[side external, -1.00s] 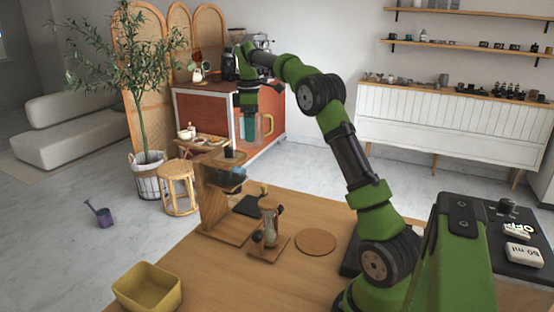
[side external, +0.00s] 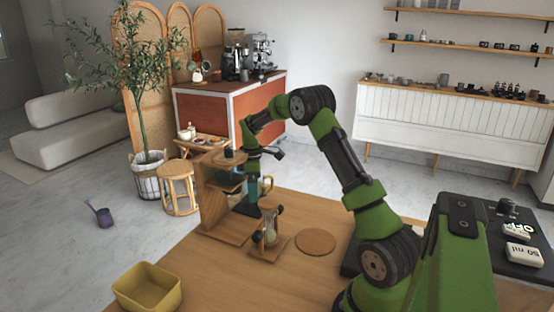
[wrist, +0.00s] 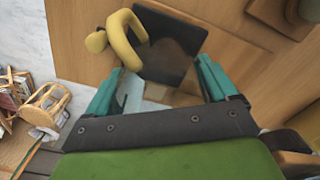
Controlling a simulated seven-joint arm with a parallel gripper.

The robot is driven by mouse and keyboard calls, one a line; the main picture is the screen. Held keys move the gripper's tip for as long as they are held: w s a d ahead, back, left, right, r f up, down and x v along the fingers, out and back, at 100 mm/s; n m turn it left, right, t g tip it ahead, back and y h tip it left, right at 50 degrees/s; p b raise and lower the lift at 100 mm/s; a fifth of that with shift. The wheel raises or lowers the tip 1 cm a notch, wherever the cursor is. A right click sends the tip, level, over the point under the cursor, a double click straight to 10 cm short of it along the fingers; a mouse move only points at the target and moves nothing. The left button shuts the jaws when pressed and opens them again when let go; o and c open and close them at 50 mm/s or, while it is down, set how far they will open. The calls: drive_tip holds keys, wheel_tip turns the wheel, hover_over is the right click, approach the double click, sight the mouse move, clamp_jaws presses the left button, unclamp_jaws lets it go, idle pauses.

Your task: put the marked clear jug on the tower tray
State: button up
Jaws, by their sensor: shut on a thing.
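The clear jug has a yellow handle, which shows in the side view (side external: 267,184) and the wrist view (wrist: 128,25). My gripper (side external: 253,188), with teal fingers, is shut on the jug's see-through body; the fingers also show in the wrist view (wrist: 160,82). The wooden tower (side external: 212,195) stands just left of the gripper. A flat black square tray (side external: 244,209) lies beside its foot and shows under the jug in the wrist view (wrist: 190,30). Whether the jug touches the tray I cannot tell. No mark on the jug is discernible.
A small timer-like glass on a wooden stand (side external: 268,236) is close in front of the gripper. A round cork mat (side external: 315,242) lies to its right, and a yellow bin (side external: 147,290) stands at the front left. A small yellow knob (wrist: 96,41) is near the handle.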

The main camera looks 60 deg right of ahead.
drive_tip(key=shift+f, duration=0.65)
drive_tip(key=shift+f, duration=0.15)
drive_tip(key=o, duration=0.9)
drive_tip(key=shift+o, duration=0.2)
wheel_tip(320, 180, up, 8)
